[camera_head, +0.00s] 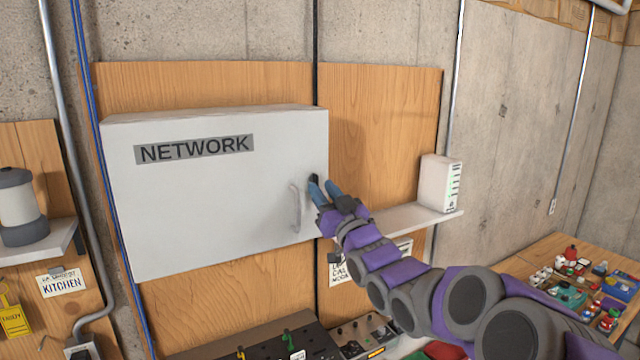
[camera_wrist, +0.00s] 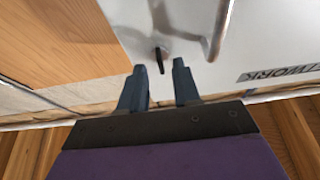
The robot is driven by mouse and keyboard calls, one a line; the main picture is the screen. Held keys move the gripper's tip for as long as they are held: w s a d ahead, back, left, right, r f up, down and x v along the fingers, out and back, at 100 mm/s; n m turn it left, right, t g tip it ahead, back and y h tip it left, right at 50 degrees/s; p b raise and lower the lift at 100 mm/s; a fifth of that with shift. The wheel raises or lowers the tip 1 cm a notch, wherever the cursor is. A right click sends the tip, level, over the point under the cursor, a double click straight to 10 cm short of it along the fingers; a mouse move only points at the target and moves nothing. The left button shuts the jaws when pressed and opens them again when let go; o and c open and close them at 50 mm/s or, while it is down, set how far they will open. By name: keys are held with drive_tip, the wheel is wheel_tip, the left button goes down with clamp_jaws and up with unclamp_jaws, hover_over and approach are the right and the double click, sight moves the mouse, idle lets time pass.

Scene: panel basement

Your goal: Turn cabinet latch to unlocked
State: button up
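The white cabinet (camera_head: 215,205) labelled NETWORK hangs closed on the wooden wall panel. Its curved metal handle (camera_head: 295,208) is near the right edge of the door. The small dark latch (camera_wrist: 160,58) shows in the wrist view beside the handle (camera_wrist: 220,30), just beyond my fingertips. In the head view a dark spot at the latch (camera_head: 313,178) is partly hidden by my fingers. My gripper (camera_head: 325,188) is at the door's right edge; in the wrist view its two fingers (camera_wrist: 159,72) are apart with nothing between them. The latch lies in line with the gap, and I cannot tell contact.
A shelf (camera_head: 410,222) with a white router (camera_head: 440,183) stands right of the cabinet, close to my arm. A dark panel with switches (camera_head: 270,340) is below. A table (camera_head: 555,250) with small clutter is at right. A lantern (camera_head: 20,205) stands at left.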

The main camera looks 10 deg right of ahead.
drive_tip(key=shift+x, duration=1.05)
drive_tip(key=shift+c, duration=0.2)
clamp_jaws()
